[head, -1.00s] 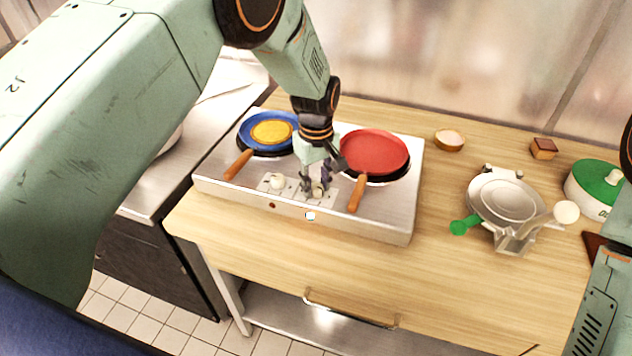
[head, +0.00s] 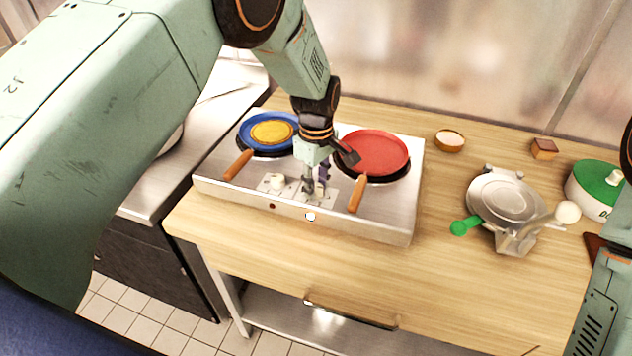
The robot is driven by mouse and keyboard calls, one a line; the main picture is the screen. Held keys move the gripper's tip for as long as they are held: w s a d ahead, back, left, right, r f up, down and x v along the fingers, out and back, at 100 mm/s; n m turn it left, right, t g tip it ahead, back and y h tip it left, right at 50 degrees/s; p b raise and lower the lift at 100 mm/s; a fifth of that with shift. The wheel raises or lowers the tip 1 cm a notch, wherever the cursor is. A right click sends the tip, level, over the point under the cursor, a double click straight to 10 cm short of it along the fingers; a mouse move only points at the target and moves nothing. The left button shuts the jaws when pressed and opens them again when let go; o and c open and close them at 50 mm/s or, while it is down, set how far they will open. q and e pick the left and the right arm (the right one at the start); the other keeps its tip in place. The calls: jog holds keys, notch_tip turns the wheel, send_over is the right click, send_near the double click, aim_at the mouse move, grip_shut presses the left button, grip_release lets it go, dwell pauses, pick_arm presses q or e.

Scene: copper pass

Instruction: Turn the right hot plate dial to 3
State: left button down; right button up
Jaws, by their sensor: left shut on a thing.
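The steel hot plate (head: 388,220) stands on the wooden counter with two pans on it. Its left dial (head: 277,181) is a pale knob on the front control plate. The right dial (head: 319,190) is mostly hidden by my left gripper (head: 316,188). My left gripper points down from above and is shut on the right dial. The dial's numbers are too small to read. My right gripper is out of the picture; only part of my right arm shows at the right edge.
A blue pan (head: 254,118) with a yellow round food sits on the left plate, and a red pan (head: 377,150) on the right. Their wooden handles point forward, flanking the dials. A metal press (head: 505,200), a small bowl (head: 449,141) and a green-lidded pot (head: 598,185) stand to the right.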

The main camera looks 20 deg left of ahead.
aim_at(317, 186)
pick_arm(q)
jog(key=shift+s+f, duration=0.25)
jog(key=shift+s, duration=0.1)
jog(key=c, duration=1.4)
grip_release()
jog(key=shift+c, duration=0.2)
jog(key=o, duration=0.5)
jog(key=shift+w+r, duration=0.1)
jog(key=shift+w, duration=0.15)
jog(key=shift+c, duration=0.2)
jog(key=shift+r, duration=0.1)
jog(key=shift+r, duration=0.5)
notch_tip(317, 186, up, 11)
